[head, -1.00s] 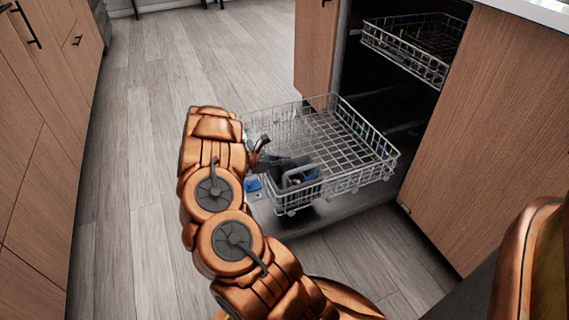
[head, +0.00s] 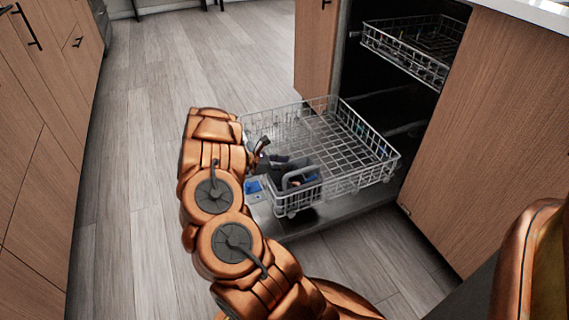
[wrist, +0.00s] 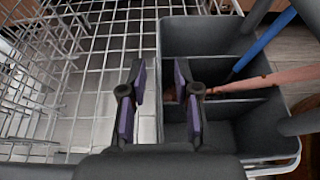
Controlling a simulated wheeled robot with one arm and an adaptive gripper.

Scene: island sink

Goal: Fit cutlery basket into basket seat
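The grey cutlery basket (head: 300,180) sits at the near front corner of the pulled-out lower rack, its handle upright. In the wrist view the cutlery basket (wrist: 190,37) fills the right side, with dividers, a blue handle (wrist: 265,42) and a pinkish handle (wrist: 245,83) in it. My gripper (head: 284,162) is at the basket's left side. In the wrist view my gripper (wrist: 160,98) has its purple-padded fingers apart, one on each side of the basket's left wall, with gaps showing. The basket's underside and seat are hidden, so I cannot tell how it is seated.
The lower rack (head: 345,158) is out over the open dishwasher door (head: 335,212). The upper rack (head: 415,50) is partly out above. A wood cabinet panel (head: 485,130) stands right of the opening. The floor (head: 140,130) on the left is clear.

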